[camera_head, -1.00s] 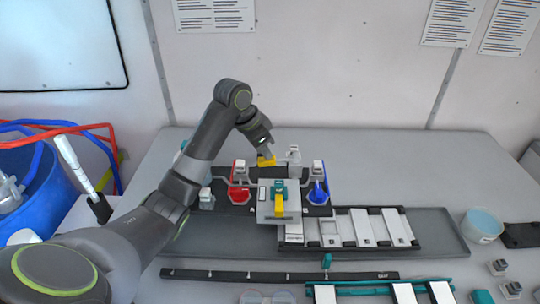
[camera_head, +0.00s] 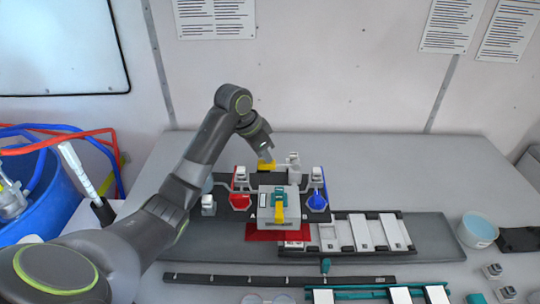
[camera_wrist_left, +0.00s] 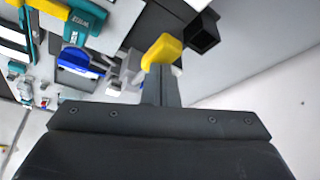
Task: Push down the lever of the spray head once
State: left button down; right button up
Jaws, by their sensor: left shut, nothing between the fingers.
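A yellow lever (camera_head: 266,166) sits at the back of the dark base, left of a pale grey post; I take it as the spray head's lever. My left gripper (camera_head: 267,154) is just behind and above it, shut and empty. In the left wrist view, the yellow lever (camera_wrist_left: 162,50) shows right at the fingertips (camera_wrist_left: 160,72); I cannot tell if they touch. A teal piece with a yellow handle (camera_head: 280,206) sits on a grey box in front. It also shows in the left wrist view (camera_wrist_left: 82,24). My right gripper is out of view.
A red container (camera_head: 240,201) and a blue one (camera_head: 318,202) flank the grey box (camera_head: 265,214). A red sheet (camera_head: 262,236) lies in front of the box. A dark tray (camera_head: 432,236) with white plates is to the right. The table behind is clear.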

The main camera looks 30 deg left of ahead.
pick_arm(q)
notch_tip(320, 180, up, 3)
jog(key=shift+f+p, duration=0.1)
jog(key=shift+p, duration=1.15)
jog(key=shift+r+p, duration=0.95)
jog(key=shift+r, duration=0.35)
jog(key=shift+f, duration=0.1)
